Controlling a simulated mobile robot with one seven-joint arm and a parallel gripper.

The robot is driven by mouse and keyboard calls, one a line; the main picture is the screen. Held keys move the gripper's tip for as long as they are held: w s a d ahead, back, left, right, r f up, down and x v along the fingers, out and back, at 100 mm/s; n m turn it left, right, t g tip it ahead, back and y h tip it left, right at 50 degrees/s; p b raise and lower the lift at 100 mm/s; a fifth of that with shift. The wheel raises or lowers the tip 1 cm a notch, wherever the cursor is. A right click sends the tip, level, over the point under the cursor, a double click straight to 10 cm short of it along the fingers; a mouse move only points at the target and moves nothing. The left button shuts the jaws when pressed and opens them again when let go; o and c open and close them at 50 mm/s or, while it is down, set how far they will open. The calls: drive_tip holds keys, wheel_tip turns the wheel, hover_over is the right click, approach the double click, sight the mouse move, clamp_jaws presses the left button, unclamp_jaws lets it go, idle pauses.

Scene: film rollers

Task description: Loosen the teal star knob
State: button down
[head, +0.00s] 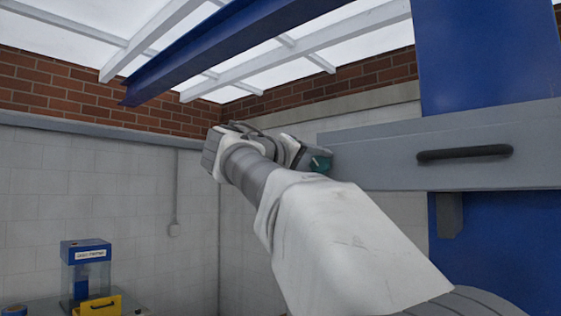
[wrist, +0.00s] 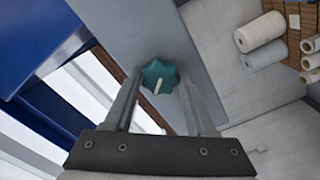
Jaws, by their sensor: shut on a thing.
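The teal star knob (wrist: 159,76) shows in the wrist view between the two fingers of my gripper (wrist: 158,88), with a short pale mark on its face. My gripper is shut on the knob, one finger on each side. The knob sits on a grey panel (wrist: 140,25). My fingers are mostly hidden there behind the arm.
A dark handle (head: 464,154) is on the grey beam, right of the knob. A blue column (head: 485,50) stands behind it. White rolls (wrist: 262,40) are on the wall in the wrist view. A clear box with a blue lid (head: 86,252) and a yellow bin (head: 98,306) stand at lower left.

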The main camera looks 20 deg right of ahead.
drive_tip(key=n+p, duration=0.2)
drive_tip(key=n, duration=0.3)
drive_tip(key=shift+r+n, duration=0.1)
drive_tip(key=shift+n, duration=0.2)
drive_tip(key=n+p, duration=0.2)
drive_tip(key=n, duration=0.2)
drive_tip(key=shift+n, duration=0.4)
drive_tip(key=shift+f, duration=0.2)
drive_tip(key=shift+c, duration=1.1)
unclamp_jaws()
drive_tip(key=shift+a, duration=0.1)
drive_tip(key=b+v, duration=0.2)
drive_tip(key=v, duration=1.5)
drive_tip(key=shift+b, duration=0.3)
drive_tip(key=shift+s+a, duration=0.1)
drive_tip(key=shift+a, duration=0.05)
